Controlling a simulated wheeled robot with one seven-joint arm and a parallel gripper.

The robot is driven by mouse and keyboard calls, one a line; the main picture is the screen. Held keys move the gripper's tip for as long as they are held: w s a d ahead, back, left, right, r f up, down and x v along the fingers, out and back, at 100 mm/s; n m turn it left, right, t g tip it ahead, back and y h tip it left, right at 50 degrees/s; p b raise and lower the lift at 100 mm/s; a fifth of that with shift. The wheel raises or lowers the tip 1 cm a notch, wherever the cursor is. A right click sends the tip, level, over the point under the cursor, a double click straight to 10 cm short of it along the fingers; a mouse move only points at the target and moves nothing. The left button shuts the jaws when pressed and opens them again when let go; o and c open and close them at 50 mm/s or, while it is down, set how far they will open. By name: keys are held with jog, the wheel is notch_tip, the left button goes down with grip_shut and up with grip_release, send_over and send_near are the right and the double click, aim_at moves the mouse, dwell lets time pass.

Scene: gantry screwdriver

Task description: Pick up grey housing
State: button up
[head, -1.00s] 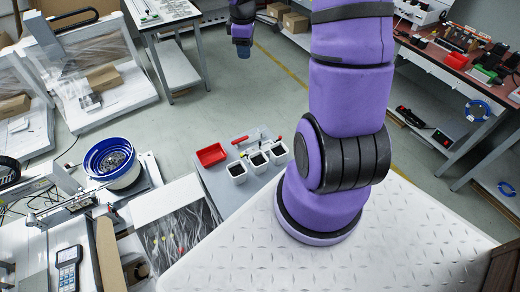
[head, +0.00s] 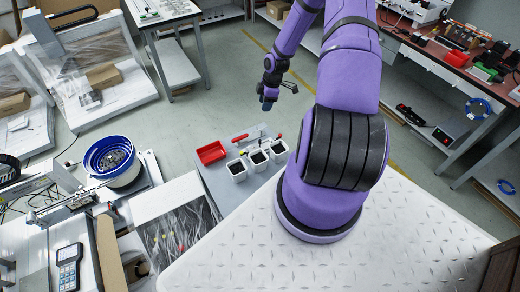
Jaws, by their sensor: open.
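My gripper (head: 267,103) hangs over the floor in the upper middle of the head view, beyond the small grey table (head: 222,180). It is small and dark in the picture; it is open, and I see nothing held in it. I cannot make out a grey housing for certain. Three white bins (head: 238,177) with dark contents stand in a row on the grey table, below my gripper in the picture. What lies inside the bins is too small to tell.
A red tray (head: 211,153) and small tools lie beside the bins. A blue-rimmed bowl feeder (head: 112,163) stands at the left. A red-brown workbench (head: 445,57) with equipment is at the right. Open floor (head: 232,90) lies behind the grey table.

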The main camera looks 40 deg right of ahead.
jog(key=n+t+y, duration=0.1)
send_near(260, 141)
jog(key=shift+d+x, duration=0.1)
jog(key=shift+x, duration=2.5)
jog(key=shift+d+x, duration=0.15)
jog(key=shift+x, duration=2.4)
jog(key=shift+w, duration=0.1)
grip_shut()
jog(key=shift+y, duration=0.3)
